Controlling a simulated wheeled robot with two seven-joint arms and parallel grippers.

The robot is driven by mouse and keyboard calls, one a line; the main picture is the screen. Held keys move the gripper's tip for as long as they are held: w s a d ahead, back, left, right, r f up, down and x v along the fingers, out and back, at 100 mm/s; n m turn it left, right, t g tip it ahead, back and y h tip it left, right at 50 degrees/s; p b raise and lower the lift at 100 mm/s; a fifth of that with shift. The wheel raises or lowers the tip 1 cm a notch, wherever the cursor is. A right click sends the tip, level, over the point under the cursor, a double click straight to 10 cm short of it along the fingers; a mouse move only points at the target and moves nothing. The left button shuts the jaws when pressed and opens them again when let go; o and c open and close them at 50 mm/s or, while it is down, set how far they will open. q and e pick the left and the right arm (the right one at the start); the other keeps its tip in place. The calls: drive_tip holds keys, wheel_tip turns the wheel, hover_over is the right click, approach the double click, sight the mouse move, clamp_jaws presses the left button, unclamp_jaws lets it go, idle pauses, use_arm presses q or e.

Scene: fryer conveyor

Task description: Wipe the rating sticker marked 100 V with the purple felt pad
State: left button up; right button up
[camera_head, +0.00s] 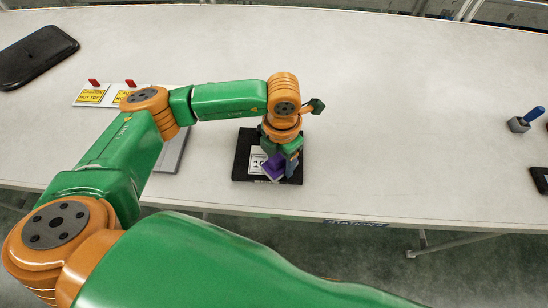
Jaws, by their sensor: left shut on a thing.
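A purple felt pad (272,166) is held in my left gripper (277,162), which points down over a black plate (241,167) near the table's front edge. A white rating sticker (258,158) lies on that plate, partly covered by the gripper and pad. Only part of its print shows, beginning with what looks like "10", so I cannot read the full marking. The pad is at the sticker's right side; I cannot tell whether it touches the surface. My right gripper is not in view.
A light panel with yellow caution labels (91,96) and red tabs (130,83) stands at left, partly behind my arm. A black tray (36,57) lies at the far left. A blue-handled block (519,124) and a dark object (541,179) are at right. The table's middle right is clear.

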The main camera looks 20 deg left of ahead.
sight(280, 155)
use_arm(q)
drive_tip(key=shift+a+r, duration=0.1)
wheel_tip(280, 155, up, 6)
drive_tip(key=p, duration=0.4)
drive_tip(key=shift+f, duration=0.2)
drive_tip(key=shift+r, duration=0.15)
drive_tip(key=shift+r+p, duration=0.95)
drive_tip(key=shift+r, duration=0.6)
drive_tip(key=shift+f, duration=0.1)
